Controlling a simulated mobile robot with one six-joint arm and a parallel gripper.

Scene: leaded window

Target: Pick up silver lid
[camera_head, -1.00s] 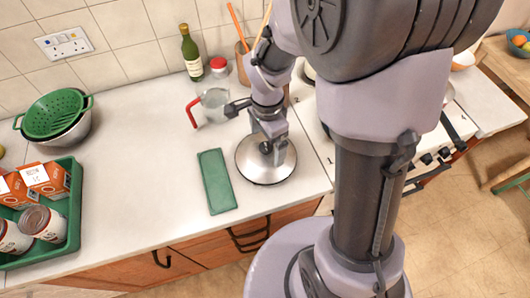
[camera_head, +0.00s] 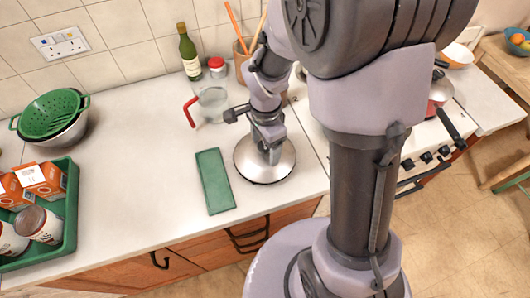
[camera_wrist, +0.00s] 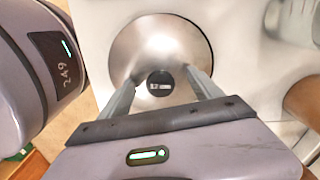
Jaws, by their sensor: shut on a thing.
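The silver lid (camera_head: 250,168) is a round, shiny disc on the white counter, right of a green mat. It also shows in the wrist view (camera_wrist: 150,45), with a dark round knob (camera_wrist: 160,83) at its middle. My gripper (camera_head: 272,157) is over the lid, with its fingers down at the knob. In the wrist view my gripper's two fingers (camera_wrist: 160,92) stand on either side of the knob, shut on it. The lid looks flat at counter height; I cannot tell whether it is lifted. My gripper hides part of the lid in the head view.
The green mat (camera_head: 214,181) lies left of the lid. A glass jug with a red handle (camera_head: 211,103), a bottle (camera_head: 189,54) and a red-lidded jar (camera_head: 217,68) stand behind. A green crate (camera_head: 68,225) is far left. The stove (camera_head: 428,146) is right. The counter's middle is clear.

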